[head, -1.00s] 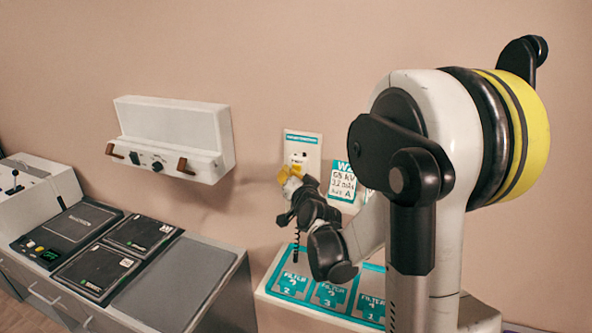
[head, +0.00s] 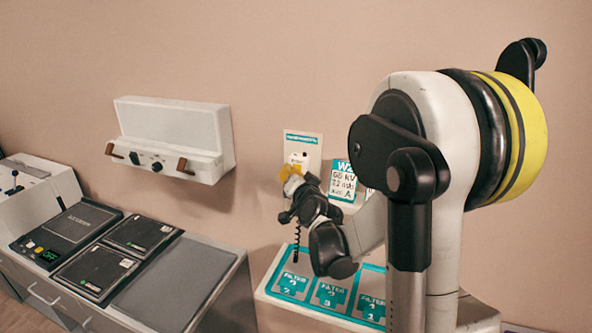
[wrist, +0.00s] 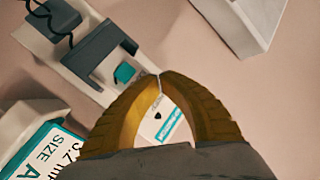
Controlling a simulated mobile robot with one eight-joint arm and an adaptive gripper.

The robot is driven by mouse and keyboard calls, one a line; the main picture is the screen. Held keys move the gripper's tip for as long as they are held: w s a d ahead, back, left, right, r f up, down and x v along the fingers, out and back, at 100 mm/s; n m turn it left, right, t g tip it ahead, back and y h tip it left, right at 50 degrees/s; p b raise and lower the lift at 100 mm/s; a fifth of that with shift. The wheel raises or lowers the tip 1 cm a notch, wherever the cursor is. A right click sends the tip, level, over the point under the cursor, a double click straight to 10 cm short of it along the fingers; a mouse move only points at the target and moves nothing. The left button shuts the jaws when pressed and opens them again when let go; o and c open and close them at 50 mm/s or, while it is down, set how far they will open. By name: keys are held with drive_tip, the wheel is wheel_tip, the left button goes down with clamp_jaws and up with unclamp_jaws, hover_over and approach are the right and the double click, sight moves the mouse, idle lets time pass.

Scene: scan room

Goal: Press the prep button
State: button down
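A white wall panel (head: 304,141) with a teal header strip hangs on the wall in the head view. In the wrist view the panel (wrist: 92,84) runs diagonally and carries a grey holder (wrist: 97,50) with a black cord. A small teal block (wrist: 124,73) sits by the holder, just left of my fingertips. I cannot read which part is the prep button; my fingers cover part of the panel. My gripper (wrist: 160,75) is shut and empty, its yellow fingertips together over the panel. In the head view my gripper (head: 291,173) is in front of the panel's lower part; contact is unclear.
A white wall unit (head: 172,137) with knobs is to the left. A bench (head: 175,285) with dark flat cases (head: 97,272) stands below it. A counter with teal-framed filter spots (head: 291,285) lies under my arm. A teal-and-white card (head: 343,184) is right of the panel.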

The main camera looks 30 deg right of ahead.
drive_tip(key=shift+w+d, duration=0.15)
drive_tip(key=shift+d, duration=0.05)
drive_tip(key=shift+a, duration=0.1)
idle(0.4)
drive_tip(key=shift+s+a, duration=0.55)
drive_tip(key=shift+a, duration=0.1)
drive_tip(key=shift+s+a, duration=0.8)
drive_tip(key=shift+a, duration=0.2)
drive_tip(key=shift+s+a, duration=0.8)
drive_tip(key=shift+a, duration=0.2)
drive_tip(key=s+a+f+n+g+y+b, duration=0.1)
drive_tip(key=s+a+f+n+g+b, duration=0.1)
drive_tip(key=s+a, duration=0.3)
drive_tip(key=s+a+f+n+g+y+b, duration=0.1)
drive_tip(key=s+a+f+n+g, duration=0.3)
drive_tip(key=s, duration=0.9)
drive_tip(key=s+a+f+n+g+y+b, duration=0.2)
drive_tip(key=s+a+f+n+g, duration=0.1)
drive_tip(key=s+a, duration=0.3)
drive_tip(key=s+f+n, duration=0.1)
drive_tip(key=s, duration=0.1)
drive_tip(key=shift+s+a+f+b, duration=0.25)
drive_tip(key=shift+s+a+b, duration=0.1)
drive_tip(key=shift+s+a, duration=0.05)
